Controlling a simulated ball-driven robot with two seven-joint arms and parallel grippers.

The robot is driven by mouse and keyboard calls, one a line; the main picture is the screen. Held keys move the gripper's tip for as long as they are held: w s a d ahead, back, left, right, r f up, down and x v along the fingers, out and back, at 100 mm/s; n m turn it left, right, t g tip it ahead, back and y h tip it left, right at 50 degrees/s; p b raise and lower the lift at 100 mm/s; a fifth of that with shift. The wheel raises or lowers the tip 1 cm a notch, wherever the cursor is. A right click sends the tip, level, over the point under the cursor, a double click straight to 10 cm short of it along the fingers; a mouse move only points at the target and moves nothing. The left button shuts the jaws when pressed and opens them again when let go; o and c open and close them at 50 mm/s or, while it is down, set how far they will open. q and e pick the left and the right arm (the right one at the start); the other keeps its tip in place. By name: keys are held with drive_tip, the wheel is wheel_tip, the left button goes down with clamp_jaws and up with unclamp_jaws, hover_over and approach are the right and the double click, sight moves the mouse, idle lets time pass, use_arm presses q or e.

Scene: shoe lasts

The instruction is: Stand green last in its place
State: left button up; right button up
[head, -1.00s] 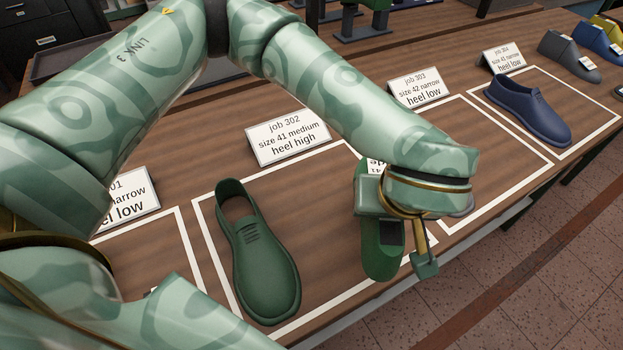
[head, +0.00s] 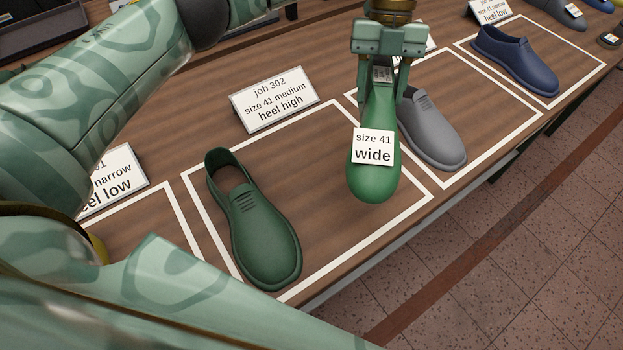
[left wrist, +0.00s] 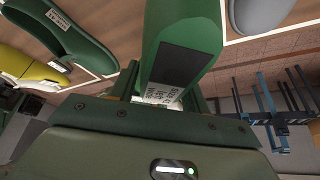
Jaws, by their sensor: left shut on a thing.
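My left gripper (head: 384,72) is shut on the heel end of the green last (head: 375,180). The last hangs toe downward and toward me, with a white tag reading "size 41 wide" on it. In the head view it overlaps the right part of the job 302 place; its height above the table is hard to tell. In the left wrist view the green last (left wrist: 200,25) shows close up, with a dark patch and a small label at the jaws. A dark green shoe (head: 262,235) stands in the left part of the job 302 place. My right gripper is not seen.
The job 302 card (head: 275,100) reads "size 41 medium, heel high". A grey shoe (head: 437,135) stands just right of the held last, in the neighbouring outlined place. A blue shoe (head: 520,62) stands farther right. Bare wood lies between the green shoe and the last.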

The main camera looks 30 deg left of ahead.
use_arm(q)
drive_tip(key=n, duration=0.2)
drive_tip(key=w+a+n+h, duration=0.1)
drive_tip(key=n, duration=0.1)
drive_tip(key=shift+r+t+h, duration=0.1)
drive_tip(key=shift+t+h, duration=0.2)
drive_tip(key=shift+t, duration=0.1)
drive_tip(key=n, duration=0.3)
drive_tip(key=shift+w+a+r+t+h, duration=0.1)
drive_tip(key=shift+w+a+t+h, duration=0.2)
drive_tip(key=shift+w+a+t, duration=0.1)
drive_tip(key=shift+s+a+n, duration=0.2)
drive_tip(key=shift+a+n, duration=0.05)
drive_tip(key=shift+n, duration=0.15)
drive_tip(key=s+a+f+b, duration=0.1)
drive_tip(key=s+a+f, duration=0.2)
drive_tip(key=f, duration=0.1)
drive_tip(key=s+a+f, duration=0.3)
drive_tip(key=f, duration=0.1)
drive_tip(key=s+a+f+b, duration=0.1)
drive_tip(key=s+a+f, duration=0.2)
drive_tip(key=f, duration=0.2)
drive_tip(key=shift+s+a+b, duration=0.15)
drive_tip(key=shift+s+b, duration=0.15)
drive_tip(key=shift+b, duration=0.05)
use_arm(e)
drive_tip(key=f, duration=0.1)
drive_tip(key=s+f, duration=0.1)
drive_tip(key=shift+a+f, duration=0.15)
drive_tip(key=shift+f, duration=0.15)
